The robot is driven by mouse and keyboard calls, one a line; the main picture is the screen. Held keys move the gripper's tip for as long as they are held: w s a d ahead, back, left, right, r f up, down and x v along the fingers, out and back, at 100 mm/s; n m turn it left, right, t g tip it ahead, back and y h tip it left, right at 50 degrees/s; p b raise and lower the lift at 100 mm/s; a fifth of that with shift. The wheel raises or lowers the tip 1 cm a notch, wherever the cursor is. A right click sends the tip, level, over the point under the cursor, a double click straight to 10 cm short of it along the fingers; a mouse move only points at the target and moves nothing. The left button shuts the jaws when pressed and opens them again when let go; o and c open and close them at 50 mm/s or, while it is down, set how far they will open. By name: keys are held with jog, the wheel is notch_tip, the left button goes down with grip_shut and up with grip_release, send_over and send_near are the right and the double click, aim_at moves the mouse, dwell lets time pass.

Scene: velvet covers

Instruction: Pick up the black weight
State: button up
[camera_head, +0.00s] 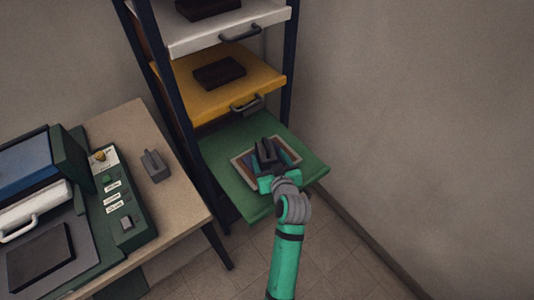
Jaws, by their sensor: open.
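My gripper (266,152), with dark fingers, is open above the green pull-out shelf (222,160), the lowest of the rack. A flat framed piece with coloured panels (286,154) lies on that shelf under my gripper, which partly hides it. I cannot tell whether a black weight is between or below the fingers. A dark block (219,72) lies flat on the yellow shelf (197,104) above. Another dark block (208,9) lies on the white top shelf (180,45). I cannot tell whether either block is the black weight.
A table (185,200) stands left with a green control machine (120,210) and a grey handled object (154,166). The rack's dark posts (286,70) and shelf handles (246,104) are close to my arm. A wall rises on the right; tiled floor (345,260) is clear at lower right.

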jog(key=shift+x, duration=2.65)
jog(key=shift+d, duration=0.1)
jog(key=shift+c, duration=0.4)
jog(key=shift+w, duration=0.1)
grip_shut()
jog(key=shift+r, duration=0.2)
